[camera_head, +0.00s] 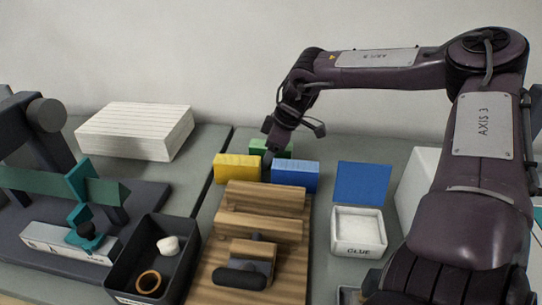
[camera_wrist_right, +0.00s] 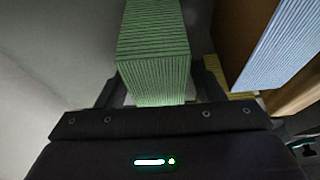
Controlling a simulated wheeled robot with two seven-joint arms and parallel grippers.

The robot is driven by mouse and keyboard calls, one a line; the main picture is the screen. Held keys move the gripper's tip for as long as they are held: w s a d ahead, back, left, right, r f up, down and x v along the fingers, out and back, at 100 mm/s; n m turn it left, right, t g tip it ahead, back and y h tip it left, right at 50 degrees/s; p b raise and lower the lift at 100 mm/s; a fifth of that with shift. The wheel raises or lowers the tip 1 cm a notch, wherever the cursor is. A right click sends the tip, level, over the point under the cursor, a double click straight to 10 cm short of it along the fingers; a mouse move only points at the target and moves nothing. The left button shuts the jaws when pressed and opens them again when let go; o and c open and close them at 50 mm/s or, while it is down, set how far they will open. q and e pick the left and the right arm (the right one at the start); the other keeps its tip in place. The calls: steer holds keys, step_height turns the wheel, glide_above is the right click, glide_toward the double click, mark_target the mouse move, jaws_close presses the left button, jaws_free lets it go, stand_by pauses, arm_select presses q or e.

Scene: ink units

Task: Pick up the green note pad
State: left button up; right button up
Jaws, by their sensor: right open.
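The green note pad (camera_head: 287,150) stands at the back of the table, partly hidden behind the blue pad and my right gripper. In the right wrist view the green note pad (camera_wrist_right: 153,58) is a ribbed block reaching in between the two fingers. My left gripper is not in view.
A yellow pad (camera_head: 237,167) and a blue pad (camera_head: 295,175) stand close in front. A slatted wooden stand (camera_head: 262,197) is nearer. A black bin (camera_head: 125,262), a glue box (camera_head: 358,239) and a white stack (camera_head: 135,131) stand around.

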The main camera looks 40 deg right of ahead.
steer(key=c, duration=1.1)
steer(key=shift+c, duration=0.2)
